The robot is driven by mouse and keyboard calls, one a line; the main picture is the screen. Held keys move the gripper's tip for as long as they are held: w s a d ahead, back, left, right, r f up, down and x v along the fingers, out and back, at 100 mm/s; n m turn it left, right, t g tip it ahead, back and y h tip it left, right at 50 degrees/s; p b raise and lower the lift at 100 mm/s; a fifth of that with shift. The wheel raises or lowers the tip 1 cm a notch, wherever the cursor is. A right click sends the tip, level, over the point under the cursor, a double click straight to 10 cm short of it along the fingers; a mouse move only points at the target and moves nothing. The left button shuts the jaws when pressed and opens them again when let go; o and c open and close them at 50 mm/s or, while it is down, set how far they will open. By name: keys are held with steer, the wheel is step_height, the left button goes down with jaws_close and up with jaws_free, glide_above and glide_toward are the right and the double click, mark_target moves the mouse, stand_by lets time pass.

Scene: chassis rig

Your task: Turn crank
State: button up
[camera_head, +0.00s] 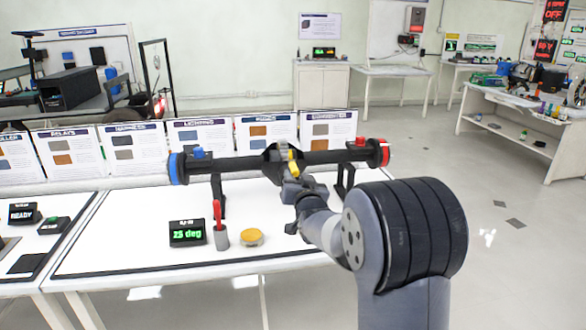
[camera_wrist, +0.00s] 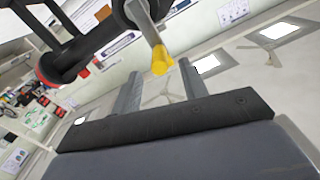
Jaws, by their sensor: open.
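A dark axle-like rig (camera_head: 325,158) lies level on black stands on the white table, with a blue left end and a red right end. At its middle is a crank with a yellow handle (camera_head: 293,164). In the wrist view the yellow handle (camera_wrist: 161,60) hangs from a grey crank arm (camera_wrist: 146,22), above and just beyond the fingertips. My gripper (camera_wrist: 160,82) is open, its two fingers apart, with the handle seen near the gap between them. I cannot tell whether it touches a finger. In the head view my arm partly hides the gripper.
A small display (camera_head: 187,233) reading "25 deg" stands on the table, beside a grey cup (camera_head: 221,238) with a red-handled tool and a yellow round item (camera_head: 251,237). Several labelled panels line the table's back. Open floor lies to the right.

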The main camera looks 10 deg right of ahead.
mark_target(296, 173)
steer(key=shift+w, duration=2.8)
steer(key=shift+c, duration=0.4)
jaws_close()
